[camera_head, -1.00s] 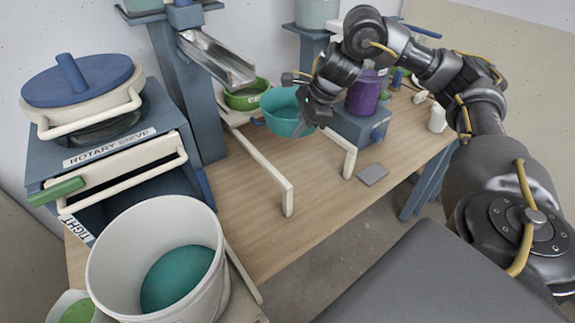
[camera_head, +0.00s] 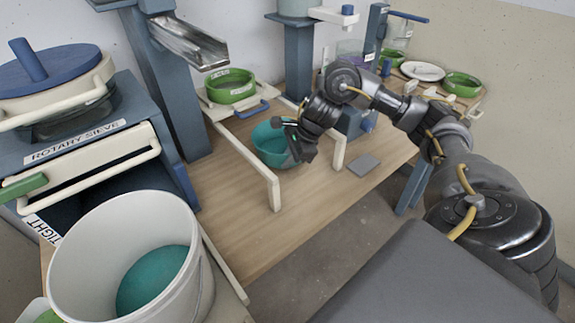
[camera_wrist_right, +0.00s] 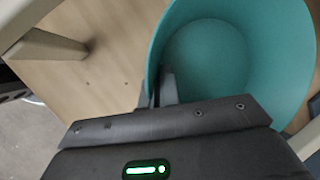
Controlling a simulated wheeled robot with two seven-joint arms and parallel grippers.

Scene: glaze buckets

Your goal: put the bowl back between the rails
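The teal bowl (camera_head: 268,150) is upright between the left cream rail (camera_head: 238,152) and the right cream rail (camera_head: 339,150). I cannot tell whether it touches the wooden tabletop. My right gripper (camera_head: 290,134) is at the bowl's right side. In the right wrist view, the teal bowl (camera_wrist_right: 210,60) looks empty, and the fingers of my right gripper (camera_wrist_right: 158,88) straddle its wall, one inside and one outside. Part of a cream rail (camera_wrist_right: 45,45) shows at the left there. My left gripper is not in view.
A metal chute (camera_head: 190,44) and a green-rimmed sieve (camera_head: 230,87) are behind the bowl. A white bucket with teal glaze (camera_head: 85,250) stands front left by the rotary sieve (camera_head: 75,140). A grey pad (camera_head: 363,165) lies right of the rails.

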